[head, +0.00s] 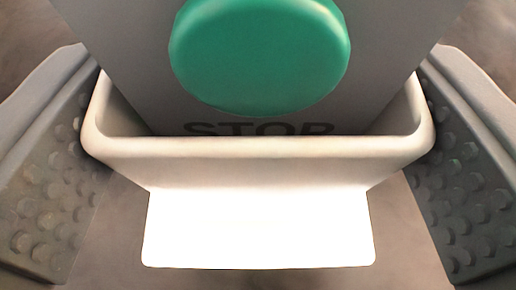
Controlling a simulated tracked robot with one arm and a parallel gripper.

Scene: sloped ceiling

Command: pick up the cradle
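The cradle (258,160) is a pale cream tray with rounded corners and a raised rim. A flat white tab, very brightly lit, extends from its near side. It sits centred between the two fingers of my gripper (258,180). The dark studded pads meet its left and right ends, with no clear gap on either side, so my gripper looks shut on it. A grey block (130,70) stands inside the rim and hides the cradle's far side and inner floor.
The grey block carries a large round green button (260,55) and the dark word STOP, partly covered by the cradle's rim. A blurred brownish-grey surface (405,245) shows below and around; its distance is unclear.

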